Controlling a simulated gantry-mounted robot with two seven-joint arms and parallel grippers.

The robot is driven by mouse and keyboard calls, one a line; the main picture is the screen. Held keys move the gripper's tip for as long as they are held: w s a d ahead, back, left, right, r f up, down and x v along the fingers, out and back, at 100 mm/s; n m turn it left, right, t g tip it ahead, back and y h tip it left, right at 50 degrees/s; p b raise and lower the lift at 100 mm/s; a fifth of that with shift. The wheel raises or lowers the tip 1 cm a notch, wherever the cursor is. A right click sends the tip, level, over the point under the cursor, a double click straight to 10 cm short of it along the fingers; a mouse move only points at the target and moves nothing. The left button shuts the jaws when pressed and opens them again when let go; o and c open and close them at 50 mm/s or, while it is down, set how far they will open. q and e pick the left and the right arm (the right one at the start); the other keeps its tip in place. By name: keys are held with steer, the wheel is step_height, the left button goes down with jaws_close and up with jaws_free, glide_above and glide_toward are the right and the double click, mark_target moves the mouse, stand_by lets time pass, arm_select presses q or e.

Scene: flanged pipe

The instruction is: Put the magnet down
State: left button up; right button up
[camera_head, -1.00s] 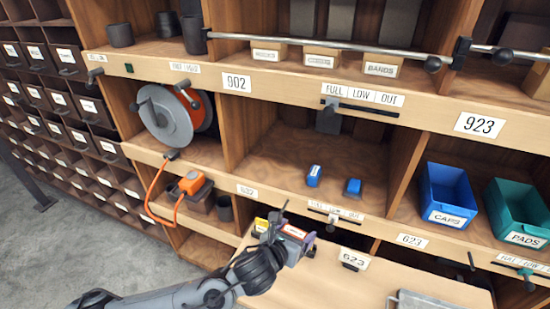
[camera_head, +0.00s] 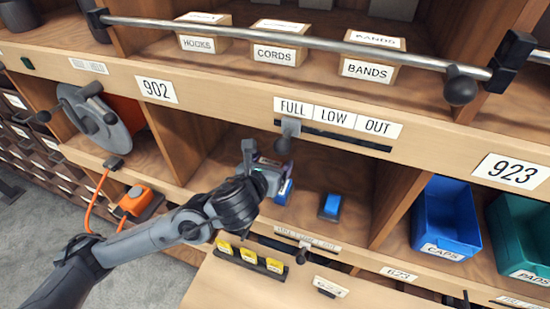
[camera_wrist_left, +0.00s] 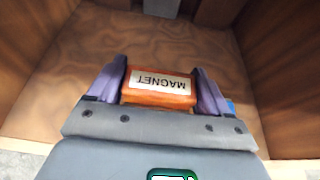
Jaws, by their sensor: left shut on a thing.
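My left gripper (camera_head: 264,168) is at the open middle compartment under the FULL LOW OUT strip. In the left wrist view the gripper (camera_wrist_left: 160,75) is shut on an orange magnet (camera_wrist_left: 158,99), with purple-grey fingers on its two sides. The magnet's white label reads MAGNET, upside down in that view. Bare wooden floor (camera_wrist_left: 75,65) shows beyond it; I cannot tell whether the magnet touches the floor. In the head view the gripper and wrist mostly hide the magnet. My right gripper is not in view.
A slider tag (camera_head: 290,128) hangs above. Yellow blocks (camera_head: 248,256) sit in a holder below. A blue CAPS bin (camera_head: 445,222) stands right. The compartment's right part has free room.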

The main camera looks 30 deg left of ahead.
arm_select(q)
steer(key=a+f+p, duration=0.1)
steer(key=a+f, duration=0.1)
steer(key=a, duration=0.1)
steer(key=a+f, duration=0.2)
steer(key=a, duration=0.2)
steer(key=a+f+p, duration=0.1)
steer(key=a+f, duration=0.1)
steer(key=a, duration=0.2)
steer(key=shift+w+a+f+p, duration=0.1)
steer(key=shift+w+f+p, duration=0.15)
steer(key=shift+f+p, duration=0.1)
steer(key=shift+f, duration=2.05)
steer(key=shift+b, duration=0.3)
steer(key=shift+f, duration=0.2)
steer(key=o, duration=1.3)
steer(key=shift+r, duration=0.15)
